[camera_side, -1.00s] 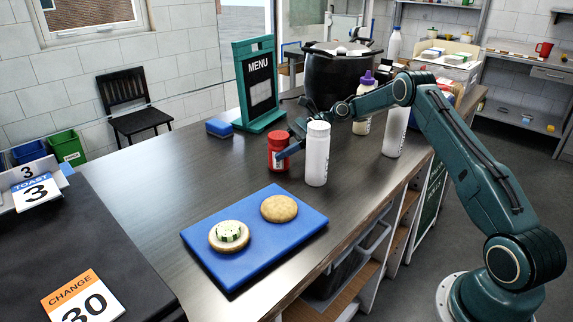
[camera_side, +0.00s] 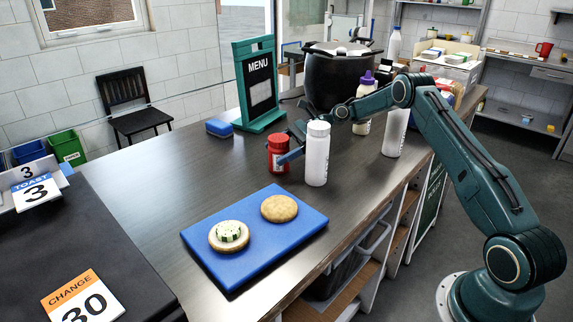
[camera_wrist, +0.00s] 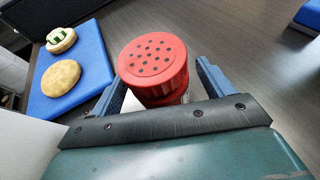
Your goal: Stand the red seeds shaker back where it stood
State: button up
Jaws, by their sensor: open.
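The red seeds shaker (camera_side: 277,154) stands upright on the dark counter, left of a white bottle. Its red lid with dark holes fills the middle of the wrist view (camera_wrist: 153,66). My gripper (camera_side: 288,150) is open at the shaker, and the white bottle partly hides it in the side view. In the wrist view my gripper's two blue fingers (camera_wrist: 160,85) lie on either side of the shaker, with a gap showing at the right finger. Whether the left finger touches it I cannot tell.
The white bottle (camera_side: 317,158) stands close on the right. A blue board (camera_side: 240,268) with a topped round and a plain round lies in front. A blue sponge (camera_side: 218,128), the menu stand (camera_side: 258,85) and a black pot (camera_side: 335,80) are behind. The counter left of the shaker is clear.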

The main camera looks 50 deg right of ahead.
jog(key=shift+r, duration=0.75)
jog(key=shift+t, duration=0.4)
jog(key=r, duration=0.3)
jog(key=a+r, duration=0.1)
jog(key=r, duration=0.5)
jog(key=shift+w+a+r, duration=0.3)
jog(key=shift+w, duration=0.05)
jog(key=shift+a+r+m, duration=0.25)
jog(key=shift+m, duration=0.05)
jog(key=s+a+r+m+t+h, duration=0.4)
jog(key=s+a+m+t, duration=0.1)
jog(key=s+a+t, duration=0.1)
jog(key=shift+s+a, duration=0.2)
jog(key=shift+r, duration=0.1)
